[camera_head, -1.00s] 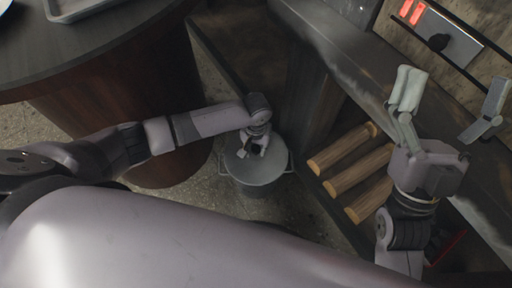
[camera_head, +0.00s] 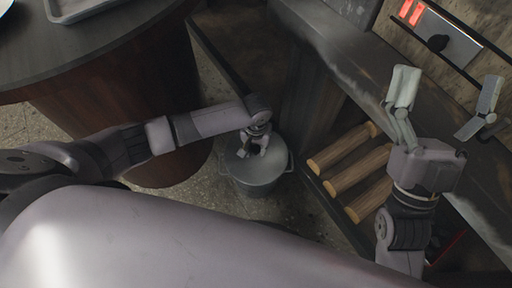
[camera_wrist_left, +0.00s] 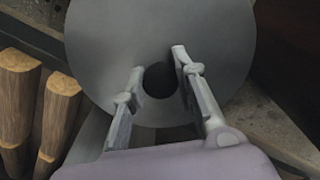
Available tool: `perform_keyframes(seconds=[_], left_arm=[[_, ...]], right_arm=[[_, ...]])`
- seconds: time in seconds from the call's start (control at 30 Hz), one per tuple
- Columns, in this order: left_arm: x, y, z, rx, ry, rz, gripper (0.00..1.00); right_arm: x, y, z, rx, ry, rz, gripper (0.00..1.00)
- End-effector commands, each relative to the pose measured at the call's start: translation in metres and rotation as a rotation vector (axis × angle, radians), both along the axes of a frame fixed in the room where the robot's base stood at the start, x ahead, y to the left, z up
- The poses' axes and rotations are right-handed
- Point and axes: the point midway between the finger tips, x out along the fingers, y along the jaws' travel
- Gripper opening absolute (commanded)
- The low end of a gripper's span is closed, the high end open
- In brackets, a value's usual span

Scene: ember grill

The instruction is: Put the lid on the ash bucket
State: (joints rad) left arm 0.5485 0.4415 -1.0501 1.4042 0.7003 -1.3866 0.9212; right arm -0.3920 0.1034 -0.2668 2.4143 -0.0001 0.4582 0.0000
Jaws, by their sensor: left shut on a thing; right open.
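The ash bucket (camera_head: 258,189) is a grey metal pail with side handles, standing on the floor between the round table and the grill counter. The grey round lid (camera_head: 267,172) covers its top in the head view. I cannot tell whether it rests fully on the rim. My left gripper (camera_head: 252,151) reaches down from above and is shut on the lid's dark knob. In the left wrist view the knob (camera_wrist_left: 160,80) lies between the two fingers, and the lid (camera_wrist_left: 215,35) hides the bucket beneath. My right gripper (camera_head: 445,97) is open and empty over the counter.
Several logs (camera_head: 341,158) lie on a shelf beside the bucket, to its right. The round wooden table (camera_head: 110,65) with a metal tray (camera_head: 75,18) is at upper left. The grill counter (camera_head: 350,60) runs along the right. Little free floor surrounds the bucket.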

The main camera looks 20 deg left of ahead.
Motion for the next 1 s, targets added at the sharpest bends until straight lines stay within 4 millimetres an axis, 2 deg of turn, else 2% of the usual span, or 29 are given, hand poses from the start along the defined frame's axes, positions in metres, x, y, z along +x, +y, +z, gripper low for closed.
perform_keyframes(seconds=[0.37,0.6,0.9,1.0], left_arm=[[0.0001,-0.0003,0.0003,-0.001,0.000,0.000,0.49],[-0.0004,0.0001,-0.0005,0.001,0.001,0.000,0.50],[-0.0002,0.0001,-0.0002,0.000,0.000,0.000,0.70],[-0.0001,0.0001,-0.0001,0.000,0.000,0.000,0.70]], right_arm=[[-0.0004,0.0000,0.0005,0.001,-0.002,0.000,0.88],[-0.0005,0.0002,0.0004,0.001,-0.003,0.001,0.88],[-0.0006,0.0004,0.0005,0.001,-0.003,0.002,0.88],[-0.0006,0.0004,0.0005,0.001,-0.003,0.002,0.88]])
